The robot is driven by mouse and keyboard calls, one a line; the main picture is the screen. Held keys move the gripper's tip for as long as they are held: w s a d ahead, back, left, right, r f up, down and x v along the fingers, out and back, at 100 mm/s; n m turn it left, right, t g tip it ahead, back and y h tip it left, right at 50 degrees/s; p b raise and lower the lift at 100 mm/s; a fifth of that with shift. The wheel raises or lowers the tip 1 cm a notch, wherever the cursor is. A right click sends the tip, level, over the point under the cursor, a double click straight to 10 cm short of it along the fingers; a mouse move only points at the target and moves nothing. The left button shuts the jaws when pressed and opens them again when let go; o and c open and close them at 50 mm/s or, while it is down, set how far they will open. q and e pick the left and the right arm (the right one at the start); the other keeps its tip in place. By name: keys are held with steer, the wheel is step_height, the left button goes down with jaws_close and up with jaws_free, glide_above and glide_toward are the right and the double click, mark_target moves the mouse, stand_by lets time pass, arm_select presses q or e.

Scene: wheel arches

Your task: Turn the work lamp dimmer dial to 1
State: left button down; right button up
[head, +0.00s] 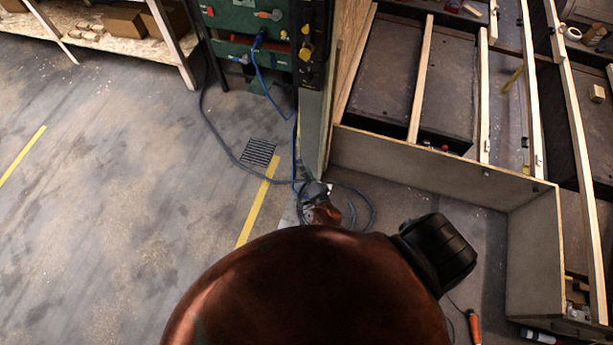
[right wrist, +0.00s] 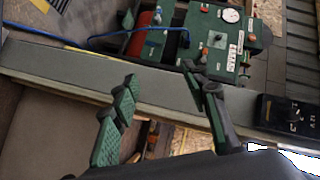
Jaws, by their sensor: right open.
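My left gripper is not in view.
A green machine panel with a gauge (right wrist: 231,15) and a blue cable (right wrist: 110,36) are beyond the beam (right wrist: 150,95). In the head view, a wooden-framed bay (head: 440,165) is on the right and shelving (head: 130,45) is at upper left. The left floor is clear.

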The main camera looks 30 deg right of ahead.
steer(key=shift+n+g+y, duration=0.5)
steer(key=shift+n, duration=0.4)
steer(key=shift+s+a+f, duration=0.15)
steer(key=shift+s+f, duration=0.45)
steer(key=shift+f, duration=0.2)
steer(key=shift+s+a+f, duration=0.15)
steer(key=shift+s+f, duration=0.45)
steer(key=shift+f, duration=0.2)
steer(key=s+a+f+n+g+y, duration=0.15)
steer(key=s+f+n+g, duration=0.6)
steer(key=s+f, duration=1.3)
steer(key=s+d+f+n+g, duration=0.1)
steer(key=s+f+n+g, duration=0.2)
steer(key=s, duration=1.2)
steer(key=s+d+f+n+g, duration=0.2)
steer(key=s+f+n+g, duration=0.1)
steer(key=s, duration=1.2)
steer(key=shift+f+n, duration=0.45)
steer(key=shift+n, duration=0.2)
steer(key=shift+s, duration=0.1)
